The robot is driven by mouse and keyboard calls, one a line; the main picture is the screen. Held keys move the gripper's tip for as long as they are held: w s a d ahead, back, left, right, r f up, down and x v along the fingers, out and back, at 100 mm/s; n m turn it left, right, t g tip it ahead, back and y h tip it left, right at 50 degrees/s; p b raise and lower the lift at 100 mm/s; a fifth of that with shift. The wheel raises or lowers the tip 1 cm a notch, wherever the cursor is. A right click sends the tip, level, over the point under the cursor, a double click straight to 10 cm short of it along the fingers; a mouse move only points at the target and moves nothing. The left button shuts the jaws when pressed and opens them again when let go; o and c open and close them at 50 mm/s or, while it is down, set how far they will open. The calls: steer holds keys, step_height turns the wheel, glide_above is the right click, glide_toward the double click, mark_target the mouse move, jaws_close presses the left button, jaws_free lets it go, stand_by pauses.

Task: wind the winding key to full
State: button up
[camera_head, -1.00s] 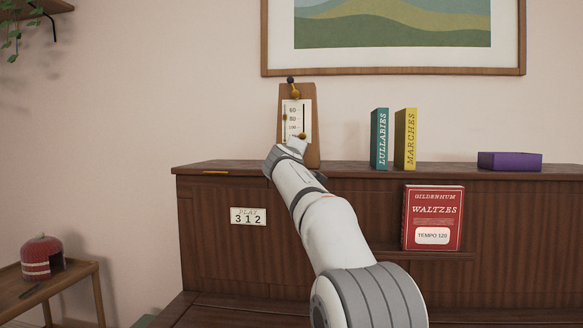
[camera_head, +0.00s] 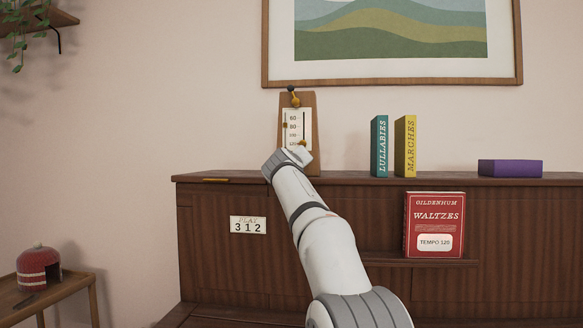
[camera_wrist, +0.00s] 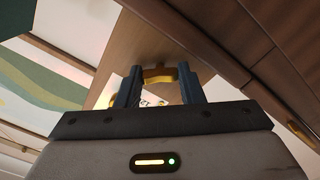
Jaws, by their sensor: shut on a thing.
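The wooden metronome (camera_head: 312,112) stands upright on top of the piano in the head view, with a white scale card (camera_head: 292,120) reading 60, 80, 100 and 120. A brass weight (camera_head: 295,101) sits near its top, below a dark knob. The brass winding key (camera_wrist: 158,75) shows in the wrist view between the two dark fingers of my gripper (camera_wrist: 160,82), which is shut on it. In the head view a bit of brass shows beside my wrist at the metronome's lower front; my gripper's fingers are hidden there.
A teal Lullabies book (camera_head: 379,146) and a yellow Marches book (camera_head: 405,146) stand right of the metronome, with a purple book (camera_head: 510,168) lying further right. A red Waltzes book (camera_head: 434,225) reads Tempo 120.

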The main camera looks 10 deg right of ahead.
steer(key=o, duration=1)
steer(key=shift+b+v, duration=1.4)
steer(key=shift+v, duration=2.5)
steer(key=shift+a, duration=0.1)
